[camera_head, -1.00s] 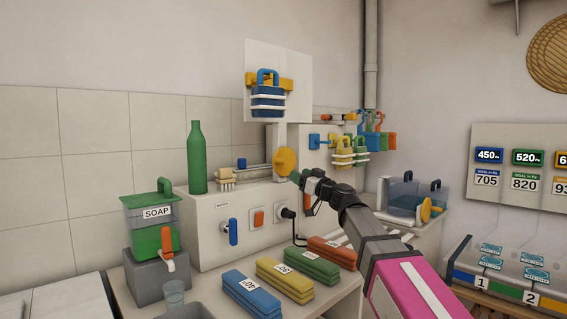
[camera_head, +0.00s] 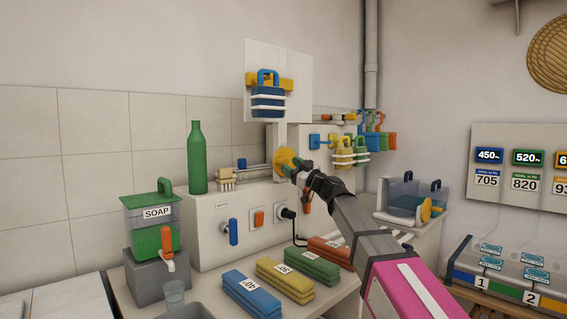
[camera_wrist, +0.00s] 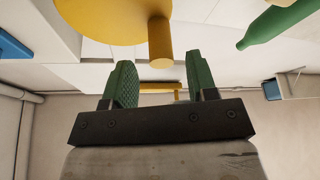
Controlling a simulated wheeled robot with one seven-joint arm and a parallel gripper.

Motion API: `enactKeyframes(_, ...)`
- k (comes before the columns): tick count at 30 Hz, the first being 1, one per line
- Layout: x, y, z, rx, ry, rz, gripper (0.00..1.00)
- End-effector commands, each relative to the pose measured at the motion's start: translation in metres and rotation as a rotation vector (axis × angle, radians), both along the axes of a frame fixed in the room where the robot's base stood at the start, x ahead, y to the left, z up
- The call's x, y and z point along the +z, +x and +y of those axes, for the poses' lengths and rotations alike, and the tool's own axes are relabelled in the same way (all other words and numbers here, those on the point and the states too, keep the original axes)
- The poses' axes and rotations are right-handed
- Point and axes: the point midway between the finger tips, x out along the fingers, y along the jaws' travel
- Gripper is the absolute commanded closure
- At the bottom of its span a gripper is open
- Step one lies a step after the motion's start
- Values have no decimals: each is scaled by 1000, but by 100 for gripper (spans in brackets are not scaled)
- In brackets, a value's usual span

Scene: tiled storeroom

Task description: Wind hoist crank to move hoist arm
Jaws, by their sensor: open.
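The crank is a round yellow disc (camera_head: 279,159) at the right end of the white bench unit. In the wrist view, its yellow disc (camera_wrist: 95,12) fills the upper left, and a stubby yellow peg (camera_wrist: 160,42) sticks out from it. My gripper (camera_head: 292,164) is at the disc and covers part of it in the head view. In the wrist view, my gripper (camera_wrist: 160,72) is open, with a green finger on either side of the peg's line. The peg's end appears level with the fingertips; I see no contact. I cannot clearly identify the hoist arm.
A green bottle (camera_head: 197,158) stands left of the crank. A blue lever (camera_head: 233,231) and an orange switch (camera_head: 258,219) are on the unit's front. Coloured blocks (camera_head: 285,279) lie below on the counter. Small baskets (camera_head: 344,155) hang to the right.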

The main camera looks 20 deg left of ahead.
Motion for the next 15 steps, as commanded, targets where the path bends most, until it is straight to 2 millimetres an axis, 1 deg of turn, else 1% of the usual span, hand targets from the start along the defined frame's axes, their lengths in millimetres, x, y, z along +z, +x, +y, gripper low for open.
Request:
enactKeyframes(1,5,5,11,2,0,0,47)
enactKeyframes(6,13,12,31,1,1,0,47)
enactKeyframes(9,15,13,37,1,1,0,47)
enactKeyframes(15,15,12,37,0,0,1,47)
